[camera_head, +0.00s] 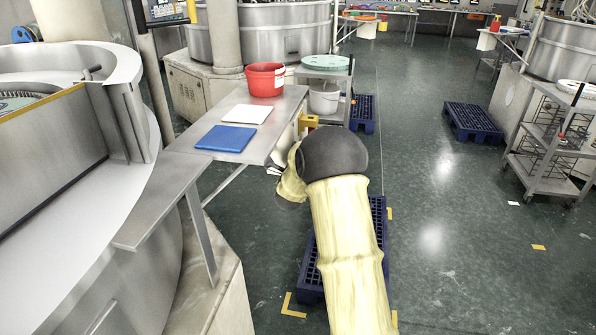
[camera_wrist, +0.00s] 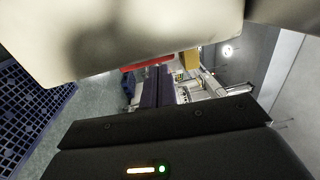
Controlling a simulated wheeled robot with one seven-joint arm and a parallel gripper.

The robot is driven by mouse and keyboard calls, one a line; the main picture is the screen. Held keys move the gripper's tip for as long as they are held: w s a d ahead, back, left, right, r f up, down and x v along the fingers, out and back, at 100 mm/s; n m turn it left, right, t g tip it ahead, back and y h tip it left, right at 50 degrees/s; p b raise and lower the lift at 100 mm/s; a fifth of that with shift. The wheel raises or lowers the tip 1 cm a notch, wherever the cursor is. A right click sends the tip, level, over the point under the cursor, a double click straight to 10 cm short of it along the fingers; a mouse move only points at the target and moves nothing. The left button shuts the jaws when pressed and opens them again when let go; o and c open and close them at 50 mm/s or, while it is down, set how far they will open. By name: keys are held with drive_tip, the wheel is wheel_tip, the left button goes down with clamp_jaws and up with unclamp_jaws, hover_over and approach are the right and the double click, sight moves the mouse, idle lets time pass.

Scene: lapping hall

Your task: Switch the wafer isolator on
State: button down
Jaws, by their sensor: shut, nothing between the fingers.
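I cannot pick out the wafer isolator or its switch for certain. A small yellow box (camera_head: 308,122) is at the right edge of the steel table, just beyond my arm, and may be the isolator. A yellow patch (camera_wrist: 191,60) in the wrist view may be the same box. My gripper (camera_head: 273,170) shows only in part, left of my yellow-sleeved arm and beside the table's front right corner. In the wrist view its two dark fingers (camera_wrist: 157,86) are together, with nothing held. They are apart from the yellow patch.
The steel table (camera_head: 188,160) bears a blue mat (camera_head: 226,138), a white sheet (camera_head: 247,114) and a red bucket (camera_head: 265,79). A large round steel machine (camera_head: 70,215) stands left. A blue pallet (camera_head: 309,272) lies under my arm. The floor (camera_head: 440,215) to the right is mostly clear.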

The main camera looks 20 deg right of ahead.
drive_tip(key=r+v, duration=0.1)
drive_tip(key=v, duration=0.8)
drive_tip(key=shift+s+b, duration=0.2)
drive_tip(key=shift+b, duration=0.1)
drive_tip(key=shift+w+f, duration=0.1)
drive_tip(key=shift+f, duration=0.05)
